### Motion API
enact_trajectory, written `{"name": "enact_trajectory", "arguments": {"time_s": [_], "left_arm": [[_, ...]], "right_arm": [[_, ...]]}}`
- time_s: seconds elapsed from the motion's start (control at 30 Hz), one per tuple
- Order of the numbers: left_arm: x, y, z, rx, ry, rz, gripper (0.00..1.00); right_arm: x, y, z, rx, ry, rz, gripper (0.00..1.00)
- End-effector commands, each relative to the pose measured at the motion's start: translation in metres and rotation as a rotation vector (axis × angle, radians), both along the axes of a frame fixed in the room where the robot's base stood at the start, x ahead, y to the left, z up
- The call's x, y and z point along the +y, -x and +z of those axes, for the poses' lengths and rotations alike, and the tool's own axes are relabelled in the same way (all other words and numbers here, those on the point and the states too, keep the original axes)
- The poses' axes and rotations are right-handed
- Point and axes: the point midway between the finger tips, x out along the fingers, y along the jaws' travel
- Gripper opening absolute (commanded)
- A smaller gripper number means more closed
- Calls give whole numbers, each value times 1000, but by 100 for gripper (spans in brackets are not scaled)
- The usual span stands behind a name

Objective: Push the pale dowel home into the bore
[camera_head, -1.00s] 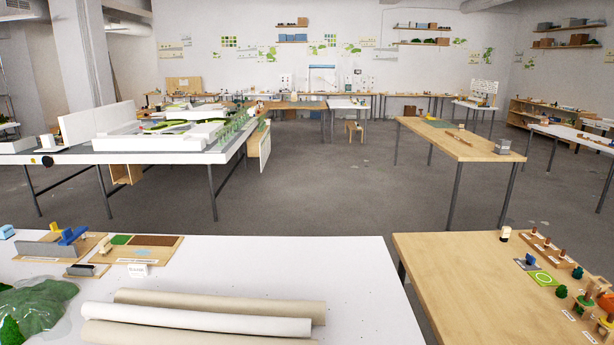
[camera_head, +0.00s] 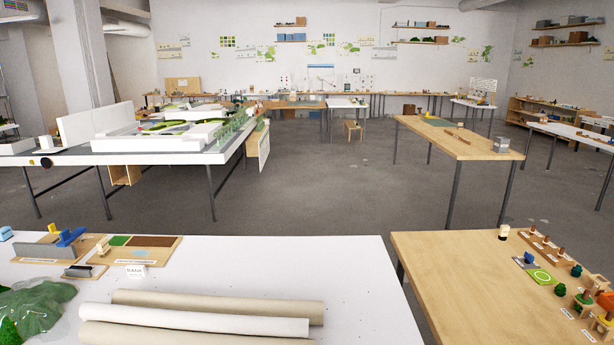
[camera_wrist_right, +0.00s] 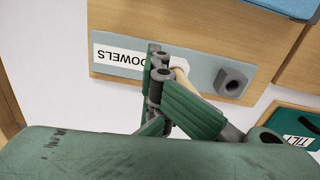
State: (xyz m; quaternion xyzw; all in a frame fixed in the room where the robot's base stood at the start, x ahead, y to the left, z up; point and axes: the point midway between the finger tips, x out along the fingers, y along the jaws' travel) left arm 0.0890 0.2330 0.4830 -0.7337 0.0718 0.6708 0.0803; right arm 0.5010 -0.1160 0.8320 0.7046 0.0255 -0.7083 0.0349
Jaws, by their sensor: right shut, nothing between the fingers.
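In the right wrist view a pale dowel (camera_wrist_right: 181,73) shows beside my fingertips, partly hidden behind a green finger. A pale collar-like shape surrounds its far end; whether this is the bore's rim, and how deep the dowel sits, I cannot tell. The dowel is by a grey strip on a wooden board (camera_wrist_right: 130,75) with an upside-down "DOWELS" label (camera_wrist_right: 122,57). A grey hexagonal block (camera_wrist_right: 232,80) with a dark hole stands on the same strip. My right gripper (camera_wrist_right: 159,62) is shut and empty, its tips close to the dowel; contact is unclear. My left gripper is not in view.
In the head view, paper rolls (camera_head: 200,322) lie on the white table (camera_head: 340,265); a wooden table (camera_head: 450,270) with small models stands right, across a gap.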

Motion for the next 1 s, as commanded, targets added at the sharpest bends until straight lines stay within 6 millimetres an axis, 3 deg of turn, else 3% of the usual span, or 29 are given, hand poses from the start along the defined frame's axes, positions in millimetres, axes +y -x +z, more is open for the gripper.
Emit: {"name": "enact_trajectory", "arguments": {"time_s": [0.03, 0.4, 1.0], "left_arm": [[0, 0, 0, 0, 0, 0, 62], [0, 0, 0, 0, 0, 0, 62], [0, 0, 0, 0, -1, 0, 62]], "right_arm": [[17, 0, 6, -7, -37, 15, 0], [17, 1, 4, -5, -35, 15, 0], [11, 1, 3, -3, -22, 9, 52]]}}
